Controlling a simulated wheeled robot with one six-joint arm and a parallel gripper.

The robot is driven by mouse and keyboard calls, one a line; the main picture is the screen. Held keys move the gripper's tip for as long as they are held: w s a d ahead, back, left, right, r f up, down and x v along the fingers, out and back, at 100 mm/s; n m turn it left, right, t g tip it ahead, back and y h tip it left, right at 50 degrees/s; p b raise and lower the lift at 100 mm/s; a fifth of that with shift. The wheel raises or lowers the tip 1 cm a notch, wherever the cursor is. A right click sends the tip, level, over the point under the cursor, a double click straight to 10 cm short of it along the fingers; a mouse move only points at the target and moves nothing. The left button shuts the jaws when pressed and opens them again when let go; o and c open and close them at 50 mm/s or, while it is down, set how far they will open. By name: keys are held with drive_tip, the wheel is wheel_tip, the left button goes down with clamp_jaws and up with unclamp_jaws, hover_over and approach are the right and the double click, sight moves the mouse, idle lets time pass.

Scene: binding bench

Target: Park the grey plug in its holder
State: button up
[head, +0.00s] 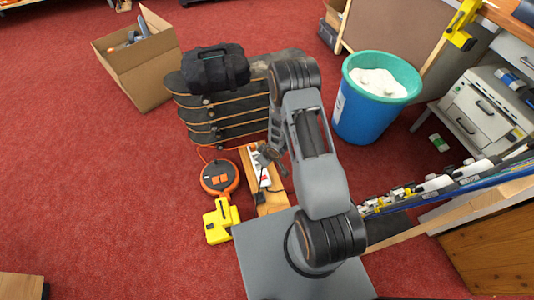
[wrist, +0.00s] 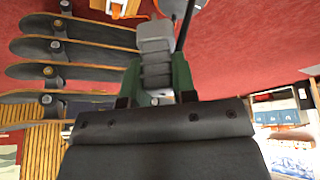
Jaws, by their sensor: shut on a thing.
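My gripper (head: 266,156) is low over the far end of a white power strip (head: 254,164) in the head view. In the wrist view its green-sided fingers (wrist: 157,85) are shut on the grey plug (wrist: 156,42). The plug has a ridged grey body and a dark cable (wrist: 184,22) runs beside it. In the head view the plug is small and partly mixed in with the gripper. I cannot tell whether it touches the strip. A yellow bracket-like piece (head: 219,222) lies left of the strip's near end; I cannot tell whether it is the holder.
The strip lies on a wooden board (head: 272,203). An orange cable reel (head: 220,178) is to its left. Stacked skateboards (head: 205,112) with a black bag (head: 215,68) stand behind. A blue bucket (head: 362,112) is to the right. Red carpet is free at left.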

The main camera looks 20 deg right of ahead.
drive_tip(key=a+f+n+g+y+b, duration=0.2)
drive_tip(key=f+n+b, duration=0.9)
drive_tip(key=f, duration=1.5)
drive_tip(key=shift+s+a+f+g+b, duration=0.15)
drive_tip(key=shift+s+a+g+b, duration=0.4)
drive_tip(key=shift+g+b, duration=0.75)
drive_tip(key=shift+t, duration=0.3)
drive_tip(key=shift+w+f+b, duration=0.1)
drive_tip(key=shift+f+b, duration=2.35)
drive_tip(key=shift+f, duration=0.2)
drive_tip(key=shift+f+b, duration=1.7)
drive_tip(key=shift+f, duration=0.3)
